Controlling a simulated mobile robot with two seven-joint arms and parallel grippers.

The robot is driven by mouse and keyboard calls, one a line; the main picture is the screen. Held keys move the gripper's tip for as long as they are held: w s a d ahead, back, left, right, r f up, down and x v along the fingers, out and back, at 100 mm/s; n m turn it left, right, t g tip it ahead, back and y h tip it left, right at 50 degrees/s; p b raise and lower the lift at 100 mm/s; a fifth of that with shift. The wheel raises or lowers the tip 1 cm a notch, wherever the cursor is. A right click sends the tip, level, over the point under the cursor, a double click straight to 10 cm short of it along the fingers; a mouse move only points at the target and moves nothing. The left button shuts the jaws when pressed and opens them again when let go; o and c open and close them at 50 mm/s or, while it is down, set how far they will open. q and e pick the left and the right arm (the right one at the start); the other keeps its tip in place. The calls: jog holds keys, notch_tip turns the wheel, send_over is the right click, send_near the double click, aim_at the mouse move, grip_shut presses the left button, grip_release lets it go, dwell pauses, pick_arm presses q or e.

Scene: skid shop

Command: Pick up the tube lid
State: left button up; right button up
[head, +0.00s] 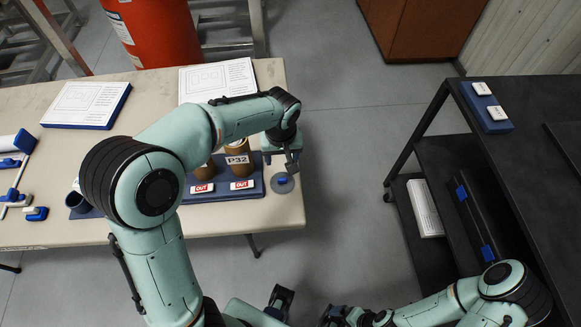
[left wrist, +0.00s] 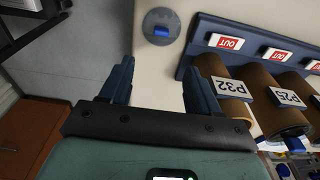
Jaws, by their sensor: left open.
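The tube lid (head: 283,182) is a round grey disc with a blue knob on top. It lies flat on the beige table near its right edge, beside the blue rack. In the left wrist view the lid (left wrist: 162,27) lies ahead of the fingers, near the top and roughly in line with the gap between them. My left gripper (head: 287,162) is open and empty, just behind the lid in the head view; its two fingers (left wrist: 161,82) stand apart with nothing between. My right gripper (head: 340,317) is low at the bottom edge, and its jaws are unclear.
A blue rack (head: 214,192) holds brown tubes, one labelled P32 (head: 240,159), with red OUT tags in front. Boards with printed sheets (head: 88,104) lie at the back. Blue and white pipe parts (head: 22,165) lie at left. A black cart (head: 535,135) stands at right.

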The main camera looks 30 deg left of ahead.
aim_at(282, 179)
pick_arm(q)
jog(key=f, duration=0.4)
jog(key=f+b, duration=0.1)
jog(key=f, duration=0.8)
jog(key=shift+w+a+f, duration=0.1)
jog(key=shift+w+a, duration=0.2)
jog(key=shift+w, duration=0.05)
jog(key=c, duration=1.1)
